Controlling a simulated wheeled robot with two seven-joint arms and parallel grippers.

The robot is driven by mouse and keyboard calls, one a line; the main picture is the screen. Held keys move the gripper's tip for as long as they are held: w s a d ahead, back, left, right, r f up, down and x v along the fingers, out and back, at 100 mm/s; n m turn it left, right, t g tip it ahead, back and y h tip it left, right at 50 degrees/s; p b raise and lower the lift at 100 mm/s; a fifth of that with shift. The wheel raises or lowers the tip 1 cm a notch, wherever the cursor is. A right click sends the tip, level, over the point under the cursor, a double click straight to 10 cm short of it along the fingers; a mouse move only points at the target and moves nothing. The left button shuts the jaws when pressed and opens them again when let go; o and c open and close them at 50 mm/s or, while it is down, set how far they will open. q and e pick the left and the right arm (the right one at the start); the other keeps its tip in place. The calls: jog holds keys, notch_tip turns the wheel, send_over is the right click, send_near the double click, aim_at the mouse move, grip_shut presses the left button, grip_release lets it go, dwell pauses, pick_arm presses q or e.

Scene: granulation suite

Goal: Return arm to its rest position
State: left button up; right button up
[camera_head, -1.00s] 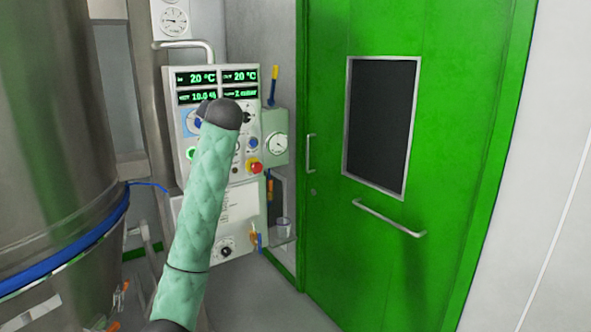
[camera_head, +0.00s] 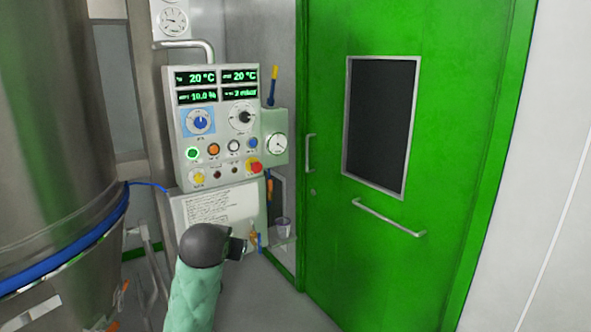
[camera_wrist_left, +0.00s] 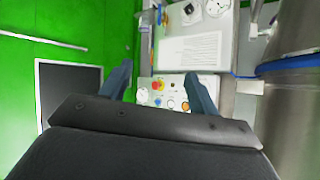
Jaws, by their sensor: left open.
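My left arm (camera_head: 195,295), in a quilted mint-green sleeve with a dark grey rounded joint, rises from the bottom of the head view in front of the control cabinet's lower part. Its gripper is not clearly visible there. In the left wrist view, my left gripper (camera_wrist_left: 161,88) has two blue-grey fingers spread apart with nothing between them. Beyond them the control panel (camera_wrist_left: 178,95) appears inverted, some distance away. My right gripper is in neither view.
The control panel (camera_head: 217,125) has lit displays, knobs and a red button. A large steel vessel (camera_head: 55,130) with a blue band stands left. A closed green door (camera_head: 440,150) with a dark window and handle bar is right. Grey floor (camera_head: 280,310) shows between them.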

pick_arm(q)
jog(key=s+f+g, duration=0.4)
jog(key=s+f, duration=1.4)
jog(key=s, duration=0.4)
jog(key=s+d+f+g+h, duration=0.1)
jog(key=s+f+g, duration=0.4)
jog(key=s+f, duration=1.4)
jog(key=s, duration=0.3)
jog(key=shift+f+g, duration=0.3)
jog(key=shift+d, duration=0.1)
